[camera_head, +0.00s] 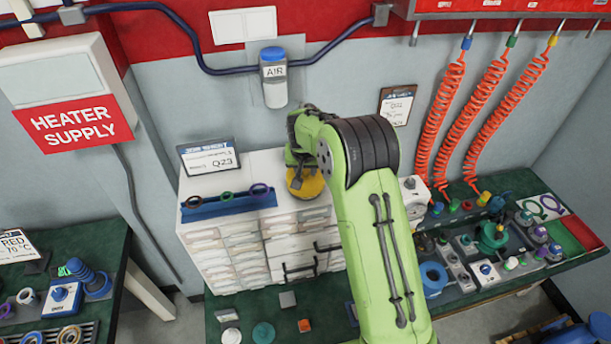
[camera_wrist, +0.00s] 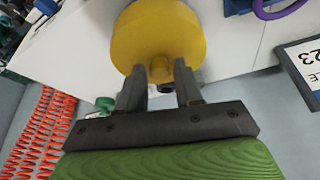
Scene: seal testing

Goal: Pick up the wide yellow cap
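The wide yellow cap (camera_head: 309,188) is on top of the white drawer cabinet in the head view, partly hidden by my gripper (camera_head: 297,168) just above it. In the wrist view the cap (camera_wrist: 158,33) is a broad yellow disc with a small knob on the side facing me. The two dark fingers of my gripper (camera_wrist: 159,78) are spread apart, one on each side of the knob. Gaps show between the knob and the fingers, so the gripper looks open and not closed on it.
A blue rack (camera_head: 229,204) with several rings and a Q23 sign (camera_head: 209,158) stand on the white cabinet (camera_head: 272,165), left of the cap. Red coiled hoses (camera_head: 480,125) hang over a cluttered green bench at the right. A blue-capped AIR canister (camera_head: 273,78) is on the wall behind.

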